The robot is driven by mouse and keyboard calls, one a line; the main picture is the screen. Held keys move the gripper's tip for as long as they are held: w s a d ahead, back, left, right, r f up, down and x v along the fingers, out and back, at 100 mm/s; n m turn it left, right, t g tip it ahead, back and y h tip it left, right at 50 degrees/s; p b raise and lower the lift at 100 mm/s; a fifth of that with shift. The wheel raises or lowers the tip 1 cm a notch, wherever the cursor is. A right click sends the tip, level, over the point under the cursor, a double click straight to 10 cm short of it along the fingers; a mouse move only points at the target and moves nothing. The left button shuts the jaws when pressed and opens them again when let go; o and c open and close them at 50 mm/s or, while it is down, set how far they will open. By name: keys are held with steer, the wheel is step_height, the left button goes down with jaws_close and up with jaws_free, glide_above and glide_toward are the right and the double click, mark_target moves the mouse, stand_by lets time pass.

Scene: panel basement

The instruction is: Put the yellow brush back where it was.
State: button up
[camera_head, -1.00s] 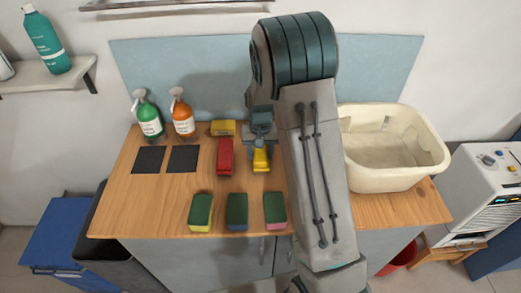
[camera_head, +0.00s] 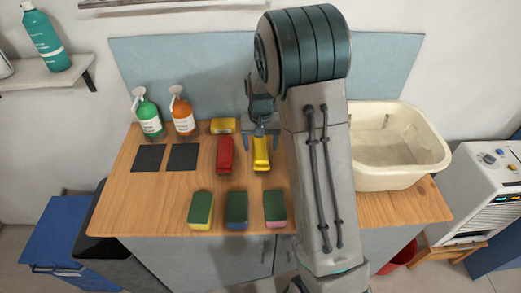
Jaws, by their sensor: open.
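The yellow brush (camera_head: 261,154) lies on the wooden worktop, to the right of a red brush (camera_head: 224,155) and roughly parallel to it. My gripper (camera_head: 259,131) is open, just behind and above the far end of the yellow brush. I see no brush between its fingers. Part of my gripper is hidden by its own wrist, and my arm covers the worktop to the right of the brush.
A yellow block-like item (camera_head: 223,126) lies behind the red brush. Several sponges, one here (camera_head: 236,208), line the front edge. Green (camera_head: 148,115) and orange (camera_head: 182,115) bottles stand behind two dark squares (camera_head: 183,157). A cream basin (camera_head: 390,178) stands at right.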

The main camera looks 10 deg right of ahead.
mark_target(261, 148)
step_height(261, 148, up, 8)
steer(key=s+r+n+t, duration=0.1)
steer(key=s+r+t, duration=0.1)
steer(key=s+r, duration=0.7)
steer(key=s+f+n+t, duration=0.1)
steer(key=s+f, duration=0.1)
steer(key=s, duration=1.3)
steer(key=shift+s+t+b, duration=0.3)
steer(key=shift+b, duration=0.1)
